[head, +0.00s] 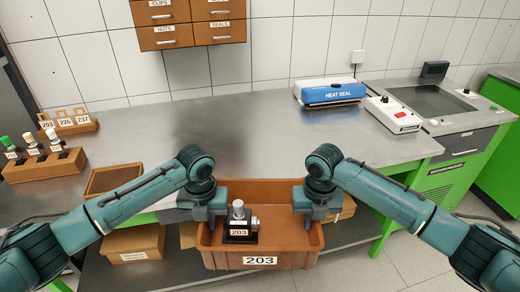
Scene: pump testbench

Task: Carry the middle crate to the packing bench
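The brown crate labelled 203 (285,258) is in the lower middle of the head view, in front of the bench's front edge. It looks level. A small pump with a silver top and a dark base tagged 203 (239,222) stands inside it, towards the left. My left gripper (209,212) is on the crate's left side wall and my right gripper (312,210) is on its right side wall. Both appear shut on the walls, with the fingertips partly hidden. The steel bench (270,130) lies behind the crate.
A wooden rack of coloured-top bottles (45,165), a tag holder (70,126) and a shallow brown tray (113,180) occupy the bench's left. A blue heat sealer (332,93) stands at the back right. The bench middle is clear. Cardboard boxes (133,243) sit below.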

